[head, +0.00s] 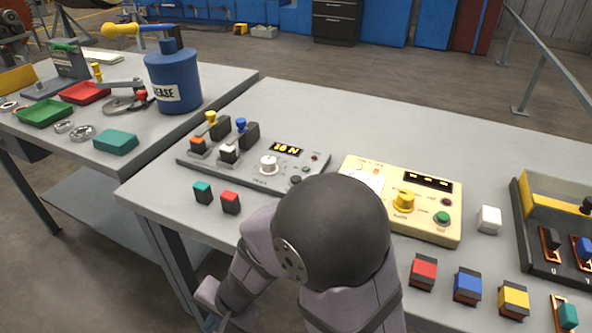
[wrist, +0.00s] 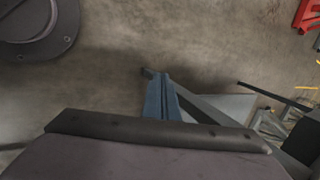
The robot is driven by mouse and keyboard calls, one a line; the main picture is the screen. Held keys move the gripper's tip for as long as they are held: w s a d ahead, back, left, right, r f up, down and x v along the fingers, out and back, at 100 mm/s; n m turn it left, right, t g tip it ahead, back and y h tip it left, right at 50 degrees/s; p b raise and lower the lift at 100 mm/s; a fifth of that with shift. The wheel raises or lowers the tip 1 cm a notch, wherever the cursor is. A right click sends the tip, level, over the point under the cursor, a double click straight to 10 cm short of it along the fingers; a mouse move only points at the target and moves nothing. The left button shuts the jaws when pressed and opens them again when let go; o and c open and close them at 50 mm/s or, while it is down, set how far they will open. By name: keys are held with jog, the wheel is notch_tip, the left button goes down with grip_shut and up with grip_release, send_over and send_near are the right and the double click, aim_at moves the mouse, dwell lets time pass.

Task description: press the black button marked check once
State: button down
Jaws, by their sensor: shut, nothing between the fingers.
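A grey control panel (head: 225,172) with an amber display lies on the main bench. A black button (head: 295,181) sits at its front right, close to the edge of my arm; its marking is too small to read. A yellow control panel (head: 428,178) stands to its right, with a yellow knob and a green button; my arm hides its front left. My gripper (wrist: 157,82) is shut and empty in the wrist view, pointing over the floor. In the head view it is low at the bottom, in front of the bench and away from both panels.
A teal block (head: 203,192) and a red block (head: 230,202) lie before the grey panel. Several coloured blocks and a white cube (head: 489,219) lie at right, beside a dark tray (head: 526,225). A side bench holds a blue grease can (head: 173,80) and small trays.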

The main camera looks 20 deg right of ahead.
jog(key=w+r+m+t+y+p, duration=0.1)
jog(key=w+r+m+p, duration=0.15)
jog(key=r+p, duration=0.55)
jog(key=w+r+m+p, duration=0.1)
jog(key=r+m+p, duration=0.3)
jog(key=r+p, duration=0.5)
jog(key=w+d+r+m+t+p, duration=0.1)
jog(key=w+d+r+m+p, duration=0.1)
jog(key=d+r+p, duration=0.1)
jog(key=w+d+r+m+t+p, duration=0.1)
jog(key=w+d+r+p, duration=0.2)
jog(key=r, duration=0.5)
jog(key=w+d+r+m+t+p, duration=0.1)
jog(key=w+d+r+m+p, duration=0.1)
jog(key=d+r+p, duration=0.3)
jog(key=shift+w+r+m+p, duration=0.3)
jog(key=shift+w+m+p, duration=0.05)
jog(key=shift+w, duration=0.2)
notch_tip(320, 180, up, 4)
jog(key=m+t+h+p, duration=0.1)
jog(key=t+p, duration=0.1)
jog(key=p, duration=0.3)
send_over(296, 179)
jog(key=shift+s+d+r, duration=0.2)
jog(key=shift+s+d, duration=0.2)
jog(key=shift+s, duration=0.05)
jog(key=shift+f, duration=0.15)
